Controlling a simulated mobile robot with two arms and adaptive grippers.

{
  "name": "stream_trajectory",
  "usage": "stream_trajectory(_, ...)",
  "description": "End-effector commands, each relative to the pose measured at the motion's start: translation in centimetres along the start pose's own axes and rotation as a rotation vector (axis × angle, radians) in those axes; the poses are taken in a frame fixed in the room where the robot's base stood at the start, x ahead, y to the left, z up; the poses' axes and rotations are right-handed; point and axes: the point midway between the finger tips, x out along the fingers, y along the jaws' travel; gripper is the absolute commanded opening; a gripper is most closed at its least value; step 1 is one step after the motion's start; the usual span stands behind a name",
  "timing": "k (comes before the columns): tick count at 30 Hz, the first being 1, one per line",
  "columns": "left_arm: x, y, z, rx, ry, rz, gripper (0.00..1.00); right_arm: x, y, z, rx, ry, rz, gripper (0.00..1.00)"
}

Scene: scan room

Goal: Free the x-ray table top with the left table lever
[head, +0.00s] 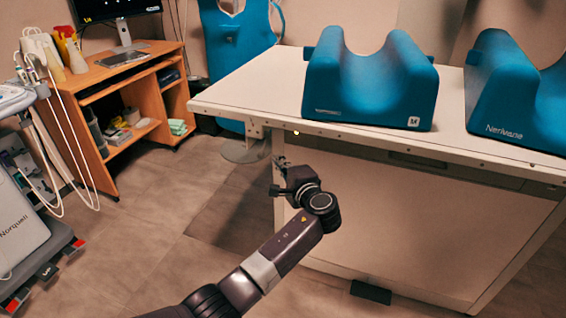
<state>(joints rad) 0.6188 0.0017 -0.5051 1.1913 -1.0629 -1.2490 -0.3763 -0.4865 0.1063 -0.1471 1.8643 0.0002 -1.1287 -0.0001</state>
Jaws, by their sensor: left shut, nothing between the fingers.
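The x-ray table top (250,98) is a white slab on the right, carrying two blue cushions. My left arm comes up from the bottom, and my left gripper (279,176) is in front of the table's left end, just below the top's front edge. Its fingers are shut and I see nothing held in them. The left table lever is not clearly made out; small dark parts by the fingertips are too small to tell apart. I cannot tell whether the gripper touches the table. My right gripper is out of view.
The blue cushions (371,85) and (520,92) stand on the table top. A wooden desk (120,75) with a monitor (118,8) is at the back left. A grey machine (25,225) with white cables stands at the left edge. The floor between is clear.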

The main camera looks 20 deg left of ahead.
Motion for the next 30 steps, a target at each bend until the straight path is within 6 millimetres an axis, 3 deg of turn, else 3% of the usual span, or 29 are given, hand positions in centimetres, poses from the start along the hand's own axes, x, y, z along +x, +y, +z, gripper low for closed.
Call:
stream_trajectory(3, 0.6, 0.6, 0.2, -0.001, 0.0, 0.0, 0.0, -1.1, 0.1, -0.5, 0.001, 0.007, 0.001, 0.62)
stream_trajectory(12, -4.9, -2.8, -0.8, -0.003, 0.003, 0.001, 0.0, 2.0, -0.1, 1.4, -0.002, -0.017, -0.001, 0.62)
stream_trajectory(18, -7.2, -4.2, -1.1, -0.001, 0.001, 0.001, 0.0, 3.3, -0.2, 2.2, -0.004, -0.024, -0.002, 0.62)
stream_trajectory(30, -8.0, -4.5, -1.2, 0.0, 0.0, 0.001, 0.0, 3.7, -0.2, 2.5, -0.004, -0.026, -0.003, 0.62)
